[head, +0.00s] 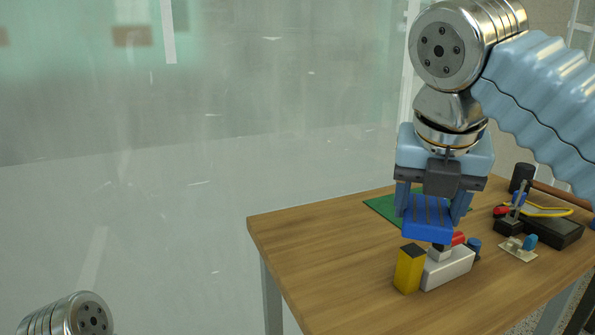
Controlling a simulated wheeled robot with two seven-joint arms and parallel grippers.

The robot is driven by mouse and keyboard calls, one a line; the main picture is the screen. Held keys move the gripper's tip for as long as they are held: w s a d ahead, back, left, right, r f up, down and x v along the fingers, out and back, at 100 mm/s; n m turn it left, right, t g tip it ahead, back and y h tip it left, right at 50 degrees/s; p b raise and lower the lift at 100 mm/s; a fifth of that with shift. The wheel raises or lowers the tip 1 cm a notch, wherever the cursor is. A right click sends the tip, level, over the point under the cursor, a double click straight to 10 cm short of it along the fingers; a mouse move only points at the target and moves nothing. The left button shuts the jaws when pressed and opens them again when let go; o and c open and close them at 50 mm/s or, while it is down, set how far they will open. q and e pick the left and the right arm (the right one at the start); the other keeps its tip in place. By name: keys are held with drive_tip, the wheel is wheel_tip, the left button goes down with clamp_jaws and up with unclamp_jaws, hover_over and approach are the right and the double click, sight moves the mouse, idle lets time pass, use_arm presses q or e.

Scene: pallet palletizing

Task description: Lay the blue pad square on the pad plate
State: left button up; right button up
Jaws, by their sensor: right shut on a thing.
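The blue pad (427,218) is a ribbed block held between the fingers of my right gripper (432,210). It hangs above the wooden table, tilted with its top face toward the camera. My right gripper points down and is shut on the pad. A flat green plate or mat (382,206) lies on the table behind the gripper, partly hidden by it. I cannot tell whether this is the pad plate. My left gripper is out of view; only a metal joint of my left arm shows at the bottom left.
A yellow block (408,270) with a dark top and a pale grey block (448,268) stand below the pad. A blue cylinder (474,248) is beside them. The table's left part (310,235) is clear.

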drive_tip(key=shift+w+a+r+m+h, duration=0.15)
drive_tip(key=shift+a+m+h, duration=0.2)
drive_tip(key=shift+m, duration=0.35)
drive_tip(key=shift+w+a+m+g+h+p, duration=0.2)
drive_tip(key=shift+a+m+g+p, duration=0.35)
drive_tip(key=shift+m, duration=0.65)
drive_tip(key=shift+w+f+m, duration=0.15)
drive_tip(key=shift+f+m, duration=0.05)
drive_tip(key=shift+m, duration=0.1)
drive_tip(key=w+d+f, duration=0.4)
drive_tip(key=w, duration=0.4)
drive_tip(key=b, duration=0.1)
approach(403, 243)
drive_tip(key=shift+w+d+f, duration=0.1)
drive_tip(key=shift+d+f, duration=0.25)
drive_tip(key=shift+f, duration=0.15)
drive_tip(key=shift+h, duration=0.25)
drive_tip(key=x, duration=0.1)
drive_tip(key=b+x, duration=0.1)
drive_tip(key=x, duration=0.2)
drive_tip(key=shift+w+a+f, duration=0.15)
drive_tip(key=shift+w+a, duration=0.05)
drive_tip(key=shift+a, duration=0.05)
drive_tip(key=shift+f, duration=0.45)
